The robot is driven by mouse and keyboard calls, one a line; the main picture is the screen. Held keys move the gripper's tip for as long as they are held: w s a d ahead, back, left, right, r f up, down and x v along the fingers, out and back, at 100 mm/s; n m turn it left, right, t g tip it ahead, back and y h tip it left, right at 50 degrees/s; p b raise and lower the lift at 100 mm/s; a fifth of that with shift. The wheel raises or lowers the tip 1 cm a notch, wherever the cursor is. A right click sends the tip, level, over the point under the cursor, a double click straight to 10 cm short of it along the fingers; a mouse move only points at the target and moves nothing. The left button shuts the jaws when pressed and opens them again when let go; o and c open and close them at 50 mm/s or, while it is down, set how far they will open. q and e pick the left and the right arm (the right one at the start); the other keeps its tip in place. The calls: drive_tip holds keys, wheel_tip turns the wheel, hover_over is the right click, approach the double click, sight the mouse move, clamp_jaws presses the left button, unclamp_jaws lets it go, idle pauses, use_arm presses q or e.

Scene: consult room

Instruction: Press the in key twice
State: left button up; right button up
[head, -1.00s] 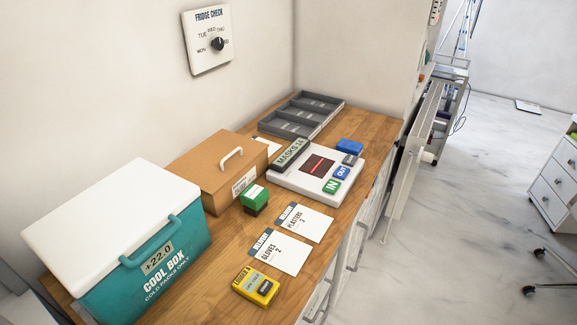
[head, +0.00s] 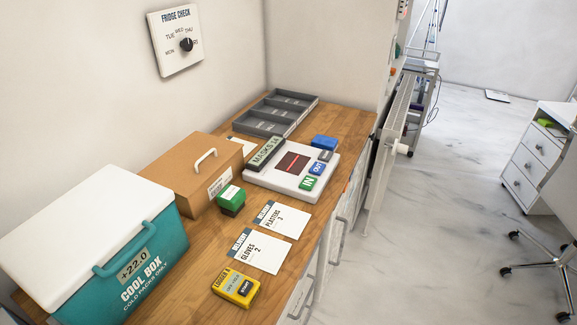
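The green IN key (head: 309,183) is at the near right corner of a white scanner unit (head: 258,178) on the wooden counter. The blue OUT key (head: 317,168) is just behind it, with a dark grey key (head: 325,156) farther back. The unit has a dark window with a red line (head: 292,162) and a display reading "MASKS 14" (head: 265,153). Neither of my grippers shows in the head view.
On the counter (head: 195,262) stand a teal cool box (head: 150,275), a cardboard box (head: 170,165), a green box (head: 231,198), a yellow logger (head: 236,288), two delivery cards (head: 262,250), a blue box (head: 324,142) and a grey divided tray (head: 310,101). Open floor lies right.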

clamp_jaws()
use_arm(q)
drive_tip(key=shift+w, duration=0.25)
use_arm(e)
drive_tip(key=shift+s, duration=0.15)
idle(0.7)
